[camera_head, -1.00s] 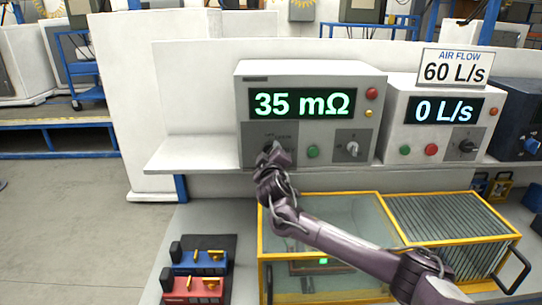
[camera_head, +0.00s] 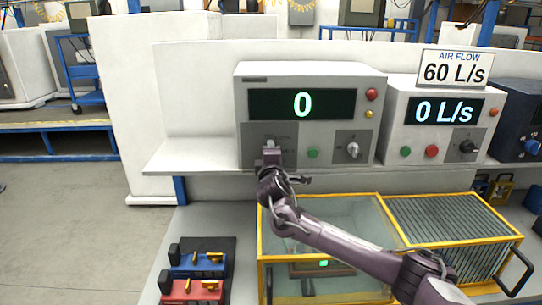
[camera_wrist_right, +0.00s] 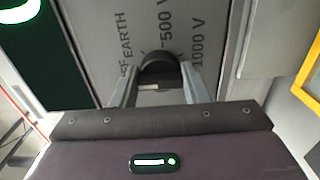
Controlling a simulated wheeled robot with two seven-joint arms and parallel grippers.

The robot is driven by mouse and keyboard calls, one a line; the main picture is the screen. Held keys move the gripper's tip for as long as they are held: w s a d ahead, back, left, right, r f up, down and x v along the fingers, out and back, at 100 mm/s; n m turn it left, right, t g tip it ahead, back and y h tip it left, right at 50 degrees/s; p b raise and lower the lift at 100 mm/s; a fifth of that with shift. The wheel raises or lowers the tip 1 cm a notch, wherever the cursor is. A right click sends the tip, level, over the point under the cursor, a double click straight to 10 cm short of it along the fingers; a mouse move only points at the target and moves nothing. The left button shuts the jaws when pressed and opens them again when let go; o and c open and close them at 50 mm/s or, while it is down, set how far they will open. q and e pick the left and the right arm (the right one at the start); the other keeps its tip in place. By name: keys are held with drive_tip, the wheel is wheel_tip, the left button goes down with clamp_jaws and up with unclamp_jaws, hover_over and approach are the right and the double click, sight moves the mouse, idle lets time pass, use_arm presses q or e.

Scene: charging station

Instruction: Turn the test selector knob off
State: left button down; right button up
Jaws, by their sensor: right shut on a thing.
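The test selector knob (camera_wrist_right: 158,64) is black and round, on a grey panel lettered EARTH, 500 V and 1000 V. In the head view it is hidden behind my right gripper (camera_head: 271,152), at the lower left of the tester's front. The tester (camera_head: 243,120) is a light grey box whose green display (camera_head: 302,104) reads 0. In the wrist view my right gripper (camera_wrist_right: 160,84) has one finger on each side of the knob and is shut on it. Which mark the knob points at cannot be told. My left gripper is not in view.
A green button (camera_head: 313,153) and another knob (camera_head: 352,150) sit right of the gripper. An air flow unit (camera_head: 413,139) stands right of the tester. A yellow-framed glass box (camera_head: 320,196) lies below my right arm. Red and blue blocks (camera_head: 200,263) lie lower left.

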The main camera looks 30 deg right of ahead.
drive_tip(key=shift+a+f, duration=0.1)
drive_tip(key=shift+f, duration=0.1)
idle(0.3)
drive_tip(key=o, duration=0.7)
drive_tip(key=shift+o, duration=1.4)
drive_tip(key=shift+r, duration=0.15)
drive_tip(key=shift+s, duration=0.1)
drive_tip(key=b+v, duration=0.3)
drive_tip(key=v, duration=0.4)
drive_tip(key=shift+s+a, duration=0.25)
drive_tip(key=shift+s, duration=0.05)
